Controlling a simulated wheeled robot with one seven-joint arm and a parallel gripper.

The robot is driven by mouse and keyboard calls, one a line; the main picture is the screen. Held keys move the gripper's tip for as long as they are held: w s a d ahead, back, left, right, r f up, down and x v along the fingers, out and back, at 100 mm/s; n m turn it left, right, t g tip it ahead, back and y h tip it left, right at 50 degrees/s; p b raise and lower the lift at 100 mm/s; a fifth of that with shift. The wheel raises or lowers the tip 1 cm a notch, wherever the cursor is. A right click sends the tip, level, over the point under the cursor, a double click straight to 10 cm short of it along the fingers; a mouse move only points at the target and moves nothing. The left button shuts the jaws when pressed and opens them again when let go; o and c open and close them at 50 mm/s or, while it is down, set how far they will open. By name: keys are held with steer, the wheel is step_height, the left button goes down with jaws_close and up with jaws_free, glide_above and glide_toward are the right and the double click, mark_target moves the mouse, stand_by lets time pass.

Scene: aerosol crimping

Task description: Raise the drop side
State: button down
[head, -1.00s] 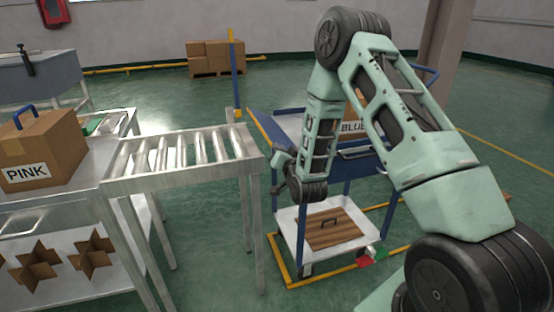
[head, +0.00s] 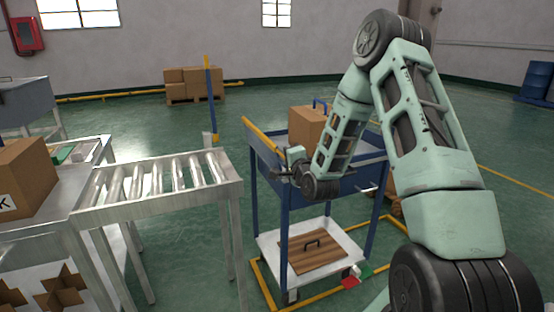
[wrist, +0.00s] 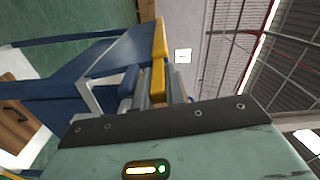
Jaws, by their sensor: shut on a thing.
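The blue cart (head: 335,184) stands right of the roller conveyor. Its drop side (head: 262,154) is a blue panel with a yellow top rail, on the cart's left side facing the conveyor. My gripper (head: 287,166) is at the near end of this rail. The wrist view shows the yellow rail (wrist: 158,55) running up to the grey fingers (wrist: 160,88), which are shut on it. My wrist hides part of the tray's near corner.
A wooden board (head: 312,256) lies on the lower shelf. The roller conveyor (head: 160,185) stands close on the left. A yellow floor frame (head: 262,288) surrounds the cart's base.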

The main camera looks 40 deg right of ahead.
steer(key=shift+s+d, duration=0.2)
steer(key=shift+d, duration=0.3)
steer(key=shift+s+d, duration=0.15)
steer(key=shift+d, duration=0.35)
steer(key=shift+f+m, duration=0.1)
steer(key=shift+m, duration=0.2)
steer(key=c, duration=1.4)
jaws_free()
steer(key=shift+d, duration=0.1)
steer(key=shift+c, duration=0.2)
steer(key=shift+a, duration=0.2)
